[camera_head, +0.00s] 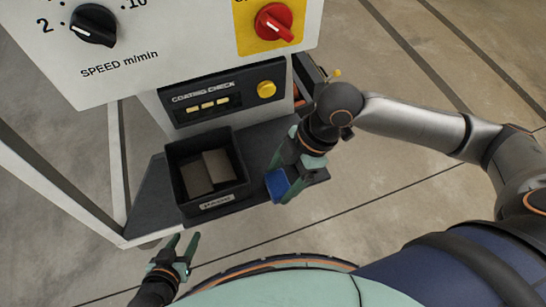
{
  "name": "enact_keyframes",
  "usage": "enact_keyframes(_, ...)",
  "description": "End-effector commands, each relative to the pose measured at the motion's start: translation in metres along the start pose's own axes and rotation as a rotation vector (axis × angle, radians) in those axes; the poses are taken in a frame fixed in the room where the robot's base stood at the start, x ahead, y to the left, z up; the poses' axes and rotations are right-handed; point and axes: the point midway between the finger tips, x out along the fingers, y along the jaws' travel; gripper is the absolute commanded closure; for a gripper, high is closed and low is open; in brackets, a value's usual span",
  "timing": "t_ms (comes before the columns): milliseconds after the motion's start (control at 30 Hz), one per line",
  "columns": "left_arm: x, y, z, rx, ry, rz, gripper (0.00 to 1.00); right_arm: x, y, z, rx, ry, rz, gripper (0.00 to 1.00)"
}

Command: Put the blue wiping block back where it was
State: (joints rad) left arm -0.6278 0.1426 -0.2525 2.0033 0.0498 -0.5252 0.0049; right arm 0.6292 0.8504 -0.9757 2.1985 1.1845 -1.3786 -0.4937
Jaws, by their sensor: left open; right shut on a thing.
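The blue wiping block (277,184) is between the fingers of my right gripper (287,187), near the front edge of the dark shelf. My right gripper is shut on it. I cannot tell whether the block touches the shelf or is held above it. My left gripper (183,246) is open and empty, low in front of the shelf's left part. The fingers and wrist of my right arm hide part of the shelf.
A black bin (181,207) with a label on its front stands on the dark shelf (257,145) and holds brownish blocks (220,165). Behind it is the coating check panel (222,95). The white control panel (180,40) with knobs overhangs above. Another dark tray (308,75) is at the right.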

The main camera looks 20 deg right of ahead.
Motion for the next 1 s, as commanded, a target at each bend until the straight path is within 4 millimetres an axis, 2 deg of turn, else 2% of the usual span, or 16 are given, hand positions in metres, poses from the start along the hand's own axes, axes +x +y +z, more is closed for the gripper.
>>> enact_keyframes(33, 0.001, 0.000, 0.000, 0.000, 0.000, 0.001, 0.50, 0.001, 0.008, 0.000, 0.001, -0.001, 0.002, 0.72)
enact_keyframes(233, 0.001, 0.000, 0.001, -0.001, 0.000, 0.001, 0.50, 0.000, 0.022, 0.000, 0.001, -0.001, 0.001, 0.72)
enact_keyframes(400, 0.002, 0.000, 0.003, -0.001, -0.003, 0.001, 0.50, 0.001, 0.048, 0.000, 0.001, 0.000, 0.002, 0.72)
enact_keyframes(500, 0.003, 0.001, 0.004, -0.001, -0.005, 0.002, 0.50, 0.002, 0.057, 0.001, 0.000, -0.001, 0.000, 0.72)
enact_keyframes(900, 0.003, 0.002, 0.003, 0.000, -0.003, 0.004, 0.50, 0.009, 0.054, 0.004, 0.000, -0.002, 0.000, 0.72)
enact_keyframes(933, 0.003, 0.002, 0.003, 0.000, -0.003, 0.004, 0.50, 0.009, 0.054, 0.004, 0.000, -0.002, 0.000, 0.18)
enact_keyframes(1000, 0.003, 0.002, 0.003, 0.000, -0.002, 0.005, 0.50, 0.009, 0.054, 0.004, 0.000, -0.002, 0.000, 0.10)
